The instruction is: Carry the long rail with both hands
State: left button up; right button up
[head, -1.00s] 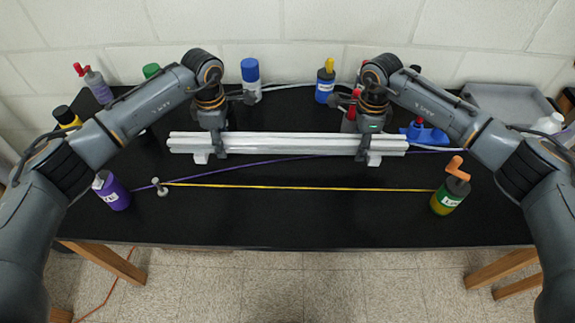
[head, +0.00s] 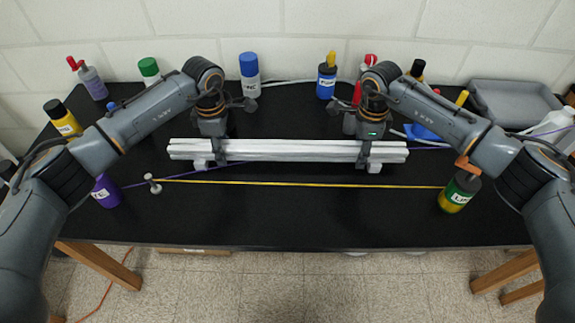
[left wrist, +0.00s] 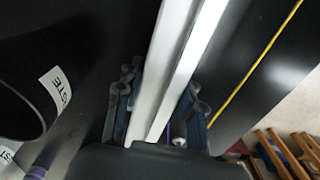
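The long rail (head: 290,149), pale silver-white with grooves along it, lies crosswise over the black table in the head view. A small white block shows under it near each end. My left gripper (head: 213,158) is shut on the rail near its left end. My right gripper (head: 366,160) is shut on it near its right end. In the left wrist view the rail (left wrist: 178,62) runs between the left gripper's fingers (left wrist: 155,105), one on each side. The rail looks level. I cannot tell how far it is above the table.
On the black table (head: 290,218), a yellow line (head: 300,183) runs in front of the rail. A purple bottle (head: 104,192) stands front left and a green-yellow bottle (head: 457,194) front right. Several bottles, including a blue-capped one (head: 249,80), stand behind. A grey tray (head: 515,100) is back right.

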pick_arm(q)
jog(key=o, duration=0.3)
pick_arm(e)
jog(key=o, duration=0.4)
jog(key=shift+c, duration=0.2)
pick_arm(q)
jog(key=shift+o, duration=0.2)
jog(key=shift+r, duration=0.1)
pick_arm(e)
jog(key=shift+r, duration=0.1)
pick_arm(q)
jog(key=shift+r, duration=0.1)
pick_arm(e)
jog(key=shift+r, duration=0.25)
pick_arm(q)
notch_tip(320, 180, up, 12)
pick_arm(e)
notch_tip(320, 180, up, 12)
jog(key=shift+f, duration=0.25)
